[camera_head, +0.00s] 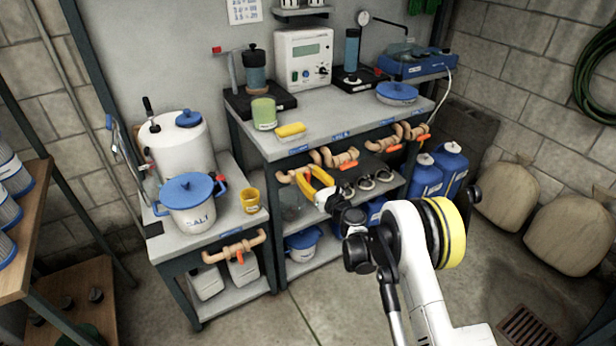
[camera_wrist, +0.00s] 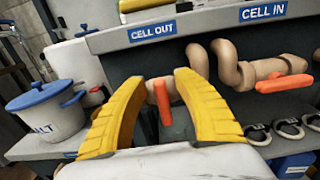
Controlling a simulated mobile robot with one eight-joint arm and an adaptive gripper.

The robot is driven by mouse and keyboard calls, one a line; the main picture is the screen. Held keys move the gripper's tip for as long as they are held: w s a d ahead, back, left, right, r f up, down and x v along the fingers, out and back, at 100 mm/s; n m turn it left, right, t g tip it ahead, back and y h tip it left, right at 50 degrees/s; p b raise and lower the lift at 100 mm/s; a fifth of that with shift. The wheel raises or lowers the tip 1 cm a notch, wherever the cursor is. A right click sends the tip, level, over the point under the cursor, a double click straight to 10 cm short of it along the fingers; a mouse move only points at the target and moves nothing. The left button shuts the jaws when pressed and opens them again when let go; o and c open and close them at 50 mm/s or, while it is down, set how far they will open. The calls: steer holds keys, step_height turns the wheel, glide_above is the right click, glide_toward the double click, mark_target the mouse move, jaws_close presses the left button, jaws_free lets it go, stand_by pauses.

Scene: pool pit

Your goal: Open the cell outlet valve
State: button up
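The cell outlet valve sits under the bench's front edge, below the CELL OUT label (camera_wrist: 153,31). Its orange handle (camera_wrist: 164,101) hangs down across the tan pipe (camera_wrist: 151,92), slightly slanted. My gripper (camera_wrist: 158,80) has two yellow fingers, spread open on either side of the handle in the wrist view. I see clear gaps and no contact; how far beyond the fingertips the handle lies is hard to tell. In the head view my gripper (camera_head: 318,184) is in front of the bench at this valve, partly covering it.
Right of it, the CELL IN valve's orange handle (camera_wrist: 284,83) lies along its pipe. More valves line the bench edge. Black rings (camera_wrist: 288,128) sit on the shelf below. A SALT pot (camera_head: 190,202) stands on the lower left table. Floor in front is clear.

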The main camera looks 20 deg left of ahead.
jaws_close()
steer(key=n, duration=0.3)
steer(key=shift+s+a+n, duration=0.25)
steer(key=shift+s+n, duration=0.05)
steer(key=shift+s, duration=0.05)
steer(key=shift+s+a+f+n, duration=0.25)
steer(key=shift+f+n, duration=0.25)
steer(key=shift+n, duration=1.85)
steer(key=shift+s+a+f+n, duration=0.25)
steer(key=shift+f+n, duration=0.2)
steer(key=shift+n, duration=1.95)
steer(key=shift+s+a+f+n, duration=0.2)
steer(key=shift+f+n, duration=0.3)
steer(key=shift+n, duration=1.85)
